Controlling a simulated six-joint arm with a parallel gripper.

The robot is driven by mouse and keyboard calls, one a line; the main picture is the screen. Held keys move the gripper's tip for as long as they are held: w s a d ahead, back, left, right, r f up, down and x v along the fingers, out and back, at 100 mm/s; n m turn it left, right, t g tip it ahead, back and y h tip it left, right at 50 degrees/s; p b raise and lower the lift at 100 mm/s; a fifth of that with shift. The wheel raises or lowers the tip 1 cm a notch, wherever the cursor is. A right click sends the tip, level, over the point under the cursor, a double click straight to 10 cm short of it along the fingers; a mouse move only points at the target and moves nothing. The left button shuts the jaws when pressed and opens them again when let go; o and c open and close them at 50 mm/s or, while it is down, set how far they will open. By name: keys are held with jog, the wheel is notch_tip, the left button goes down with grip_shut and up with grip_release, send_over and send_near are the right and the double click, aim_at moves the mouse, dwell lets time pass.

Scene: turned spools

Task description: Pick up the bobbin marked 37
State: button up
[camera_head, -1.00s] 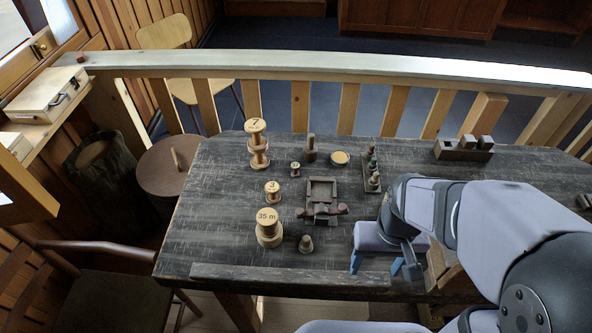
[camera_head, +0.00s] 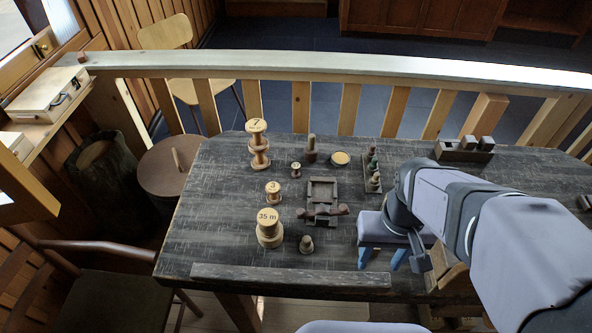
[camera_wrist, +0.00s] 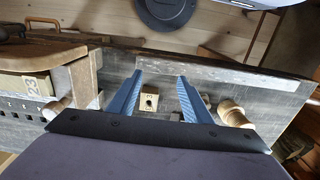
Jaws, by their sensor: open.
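No bobbin in view carries a mark I can read as 37. In the head view, a tall pale bobbin marked 7 (camera_head: 258,144) stands at the back left of the dark table. A small bobbin marked 3 (camera_head: 273,193) and a wide one marked 35 m (camera_head: 269,229) stand nearer the front. A tiny bobbin (camera_head: 296,170) has a mark too small to read. My gripper (camera_head: 381,260) is open and empty, right of them over the front of the table. In the wrist view its blue fingers (camera_wrist: 160,98) are spread, with a small wooden block (camera_wrist: 149,99) visible between them.
A dark wooden fixture (camera_head: 322,205) is mid-table. A small knob-topped piece (camera_head: 306,244) stands between the 35 m bobbin and my gripper. A narrow tray of pegs (camera_head: 373,170) is behind my gripper. A raised strip (camera_head: 290,276) runs along the front edge.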

jog(key=w+a+m+t+h+b, duration=0.25)
jog(key=w+a+b, duration=0.25)
jog(key=w, duration=0.5)
jog(key=w+a+m+t+h+b, duration=0.1)
jog(key=w+a+h+b, duration=0.35)
jog(key=w, duration=0.65)
jog(key=w+a+m+t+h+b, duration=0.1)
jog(key=w+a+m+t+b, duration=0.2)
jog(key=a, duration=0.7)
jog(key=w+a+m+t+h+b, duration=0.1)
jog(key=w+a+t+b, duration=0.2)
jog(key=a, duration=0.6)
jog(key=t, duration=0.1)
send_near(293, 168)
jog(key=w+d+p, duration=0.2)
jog(key=shift+w+f+y+p, duration=0.25)
jog(key=shift+w+y+p, duration=0.05)
jog(key=shift+w, duration=0.1)
jog(key=shift+s+f+p+x, duration=0.1)
jog(key=shift+p+x, duration=0.6)
jog(key=shift+x, duration=0.85)
jog(key=shift+s+f+p+x, duration=0.15)
jog(key=shift+p+x, duration=0.5)
jog(key=shift+x, duration=0.9)
